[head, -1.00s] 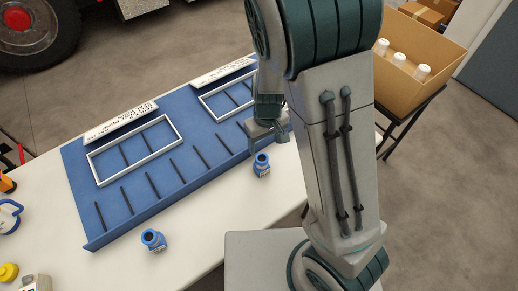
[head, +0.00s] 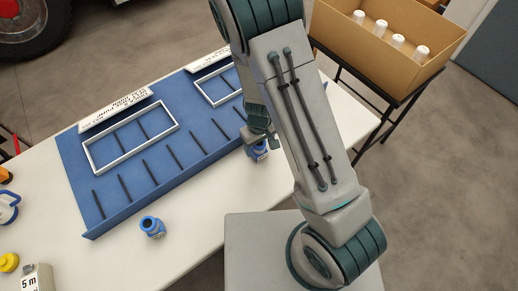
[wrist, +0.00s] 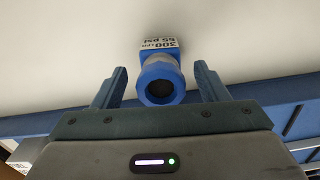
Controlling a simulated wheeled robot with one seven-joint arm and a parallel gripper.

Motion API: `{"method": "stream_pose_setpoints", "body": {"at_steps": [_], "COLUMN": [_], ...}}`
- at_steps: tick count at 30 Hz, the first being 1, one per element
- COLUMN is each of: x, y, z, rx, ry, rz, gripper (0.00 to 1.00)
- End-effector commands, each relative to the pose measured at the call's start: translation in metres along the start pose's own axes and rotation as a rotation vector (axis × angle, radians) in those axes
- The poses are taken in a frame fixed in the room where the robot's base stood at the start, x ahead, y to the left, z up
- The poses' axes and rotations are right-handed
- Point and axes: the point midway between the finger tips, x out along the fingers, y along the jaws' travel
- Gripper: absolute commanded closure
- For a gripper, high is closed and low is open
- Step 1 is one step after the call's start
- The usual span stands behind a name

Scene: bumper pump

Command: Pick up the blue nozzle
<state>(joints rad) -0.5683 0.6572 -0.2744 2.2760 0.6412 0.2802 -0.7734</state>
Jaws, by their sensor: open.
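One blue nozzle (head: 258,152) stands on the white table beside the blue board's front edge, partly hidden by my gripper in the head view. My gripper (wrist: 160,82) is open, with one finger on each side of the nozzle's ring and gaps visible on both sides. In the head view my gripper (head: 258,138) is right at the nozzle. A second blue nozzle (head: 152,227) stands on the table to the left, apart from my gripper.
The blue board (head: 150,190) with dark dividers and white frames lies on the white table (head: 195,245). A cardboard box (head: 420,50) with several white-capped items stands on a black stand at the right. A yellow object (head: 9,262) and a "5 m" box (head: 35,278) sit at lower left.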

Motion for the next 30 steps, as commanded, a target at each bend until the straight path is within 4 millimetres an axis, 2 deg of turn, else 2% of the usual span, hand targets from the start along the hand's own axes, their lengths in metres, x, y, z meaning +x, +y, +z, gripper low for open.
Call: {"method": "stream_pose_setpoints", "body": {"at_steps": [6,16,17,21,23,30], "x": [0.028,0.035,0.035,0.034,0.034,0.034], "y": [-0.001,-0.001,-0.001,-0.001,-0.001,-0.001], "z": [0.001,0.000,0.000,0.000,0.000,0.000], "rx": [0.004,0.002,0.002,0.002,0.002,0.002], "ry": [-0.002,0.000,0.000,0.000,0.000,0.000], "rz": [0.000,0.000,0.000,0.000,0.000,0.000], "gripper": [0.33,0.33,0.35,0.74,0.88,0.88]}}
